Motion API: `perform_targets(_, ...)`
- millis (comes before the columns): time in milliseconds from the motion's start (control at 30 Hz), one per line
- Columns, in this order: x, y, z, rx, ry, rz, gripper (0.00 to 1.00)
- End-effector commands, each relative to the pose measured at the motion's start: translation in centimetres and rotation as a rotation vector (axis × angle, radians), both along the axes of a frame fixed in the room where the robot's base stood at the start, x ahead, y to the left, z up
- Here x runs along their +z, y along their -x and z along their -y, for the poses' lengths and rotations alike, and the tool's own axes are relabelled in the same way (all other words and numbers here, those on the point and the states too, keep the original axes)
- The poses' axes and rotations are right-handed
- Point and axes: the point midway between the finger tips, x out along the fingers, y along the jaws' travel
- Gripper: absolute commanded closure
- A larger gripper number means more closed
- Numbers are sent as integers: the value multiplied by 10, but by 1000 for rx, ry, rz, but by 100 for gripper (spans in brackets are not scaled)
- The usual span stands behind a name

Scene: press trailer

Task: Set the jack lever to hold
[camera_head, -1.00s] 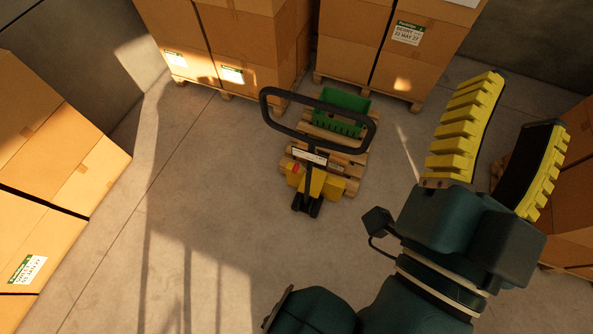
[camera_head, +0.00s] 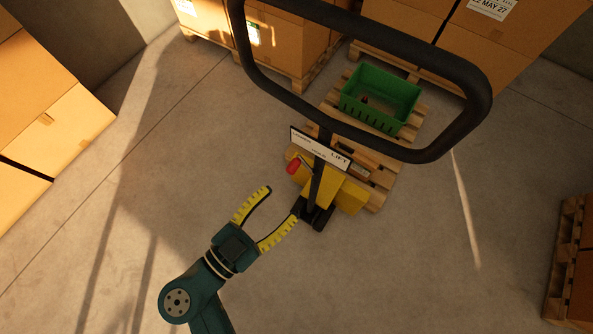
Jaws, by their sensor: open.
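The yellow pallet jack (camera_head: 346,193) stands in the middle, with its black loop handle (camera_head: 375,35) large across the top of the view. A white label plate (camera_head: 320,149) on it reads LIFT at its right end; its other words are too small to read. A small lever with a red tip (camera_head: 293,166) sticks out at the plate's lower left. My gripper (camera_head: 285,204) is open and empty, below and left of the red tip, fingers pointing up and right. Its right finger overlaps the jack's black wheel area in the picture; I cannot tell whether they touch.
A green crate (camera_head: 349,112) sits on a wooden pallet (camera_head: 411,122) behind the jack. Stacked cartons (camera_head: 290,47) stand at the back, with more cartons at the left (camera_head: 62,137) and lower right. The concrete floor (camera_head: 120,255) is clear at lower left.

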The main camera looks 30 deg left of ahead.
Motion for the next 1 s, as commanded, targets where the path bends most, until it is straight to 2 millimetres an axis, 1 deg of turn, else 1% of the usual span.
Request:
perform_targets(33, -54, 10, -13, 55, 31, -20, 46)
perform_targets(100, -85, 22, -26, 117, 57, -37, 46)
perform_targets(200, -110, 34, -40, 179, 78, -48, 46)
perform_targets(267, -115, 37, -46, 200, 81, -49, 46)
perform_targets(333, -115, 37, -49, 210, 80, -48, 46)
perform_targets(467, -112, 26, -48, 206, 76, -48, 46)
perform_targets(567, -112, 9, -44, 203, 78, -47, 46)
perform_targets(800, -111, -50, -38, 202, 76, -46, 46)
perform_targets(1000, -111, -96, -34, 205, 78, -47, 46)
